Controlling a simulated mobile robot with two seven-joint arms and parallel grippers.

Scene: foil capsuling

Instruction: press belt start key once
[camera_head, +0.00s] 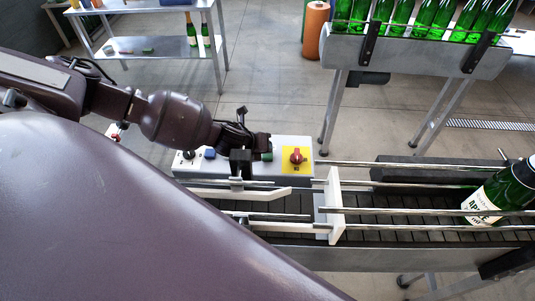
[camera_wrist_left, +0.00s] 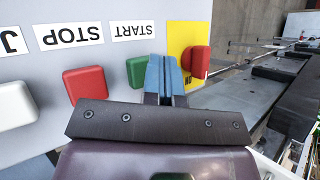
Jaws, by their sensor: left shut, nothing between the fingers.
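The control box (camera_head: 225,172) stands behind the conveyor in the head view. Its green key (camera_wrist_left: 137,72) is under the START label (camera_wrist_left: 132,31), which reads upside down in the left wrist view. The green key also shows in the head view (camera_head: 267,156), just beside my gripper. My left gripper (camera_wrist_left: 163,72) is shut and empty, with its blue fingertips at the green key's right edge. Whether they touch the key, I cannot tell. A red key (camera_wrist_left: 86,84) by the STOP label (camera_wrist_left: 68,36) lies to the left. My right gripper is not in view.
A red knob (camera_head: 297,155) on a yellow plate sits close beside the green key. The conveyor (camera_head: 400,235) with metal rails runs along the front, with a green bottle (camera_head: 490,198) at right.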

